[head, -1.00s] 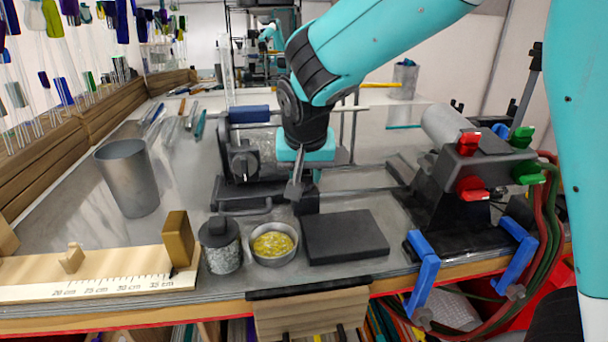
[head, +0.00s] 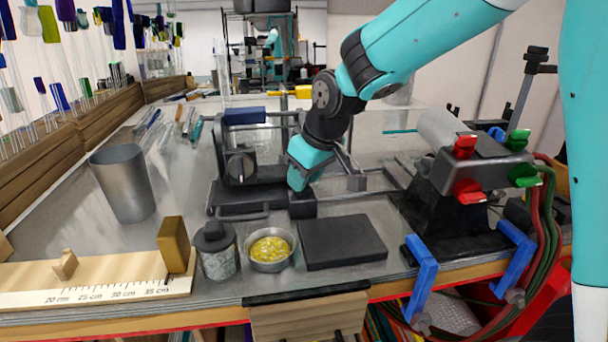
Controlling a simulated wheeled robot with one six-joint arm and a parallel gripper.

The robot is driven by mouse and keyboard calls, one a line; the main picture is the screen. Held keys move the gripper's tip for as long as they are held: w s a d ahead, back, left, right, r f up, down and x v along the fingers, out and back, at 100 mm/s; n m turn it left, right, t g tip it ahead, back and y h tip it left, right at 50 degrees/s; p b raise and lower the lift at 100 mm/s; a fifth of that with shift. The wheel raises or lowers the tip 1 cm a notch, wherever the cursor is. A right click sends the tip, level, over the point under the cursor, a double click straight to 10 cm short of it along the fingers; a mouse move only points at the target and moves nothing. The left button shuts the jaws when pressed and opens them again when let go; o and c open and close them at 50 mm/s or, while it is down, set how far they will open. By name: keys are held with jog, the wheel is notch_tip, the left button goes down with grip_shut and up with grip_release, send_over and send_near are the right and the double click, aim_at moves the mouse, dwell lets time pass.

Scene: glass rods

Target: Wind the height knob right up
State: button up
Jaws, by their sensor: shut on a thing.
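My gripper (head: 299,186) reaches down at the middle of the bench, beside the black stand (head: 247,201). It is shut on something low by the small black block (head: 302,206). My teal wrist covers the fingertips and most of what they hold. I take the held thing to be the height knob, but its shape is hidden. The stand has a dark round knob (head: 240,166) on its upright, left of my gripper and apart from it, and a blue block (head: 245,116) on top.
In front are a lidded jar (head: 219,262), a dish of yellow bits (head: 270,265) and a dark slab (head: 342,242). A metal cup (head: 122,185) stands left, above a wooden ruler (head: 95,287). A clamped device with red and green knobs (head: 470,172) stands right. Glass rods hang upper left.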

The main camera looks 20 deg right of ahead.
jog(key=shift+n, duration=0.5)
jog(key=o, duration=0.9)
jog(key=shift+o, duration=0.2)
jog(key=b+v, duration=0.1)
jog(key=v, duration=1.6)
jog(key=shift+d+r, duration=0.2)
jog(key=shift+d, duration=0.05)
jog(key=shift+w, duration=0.15)
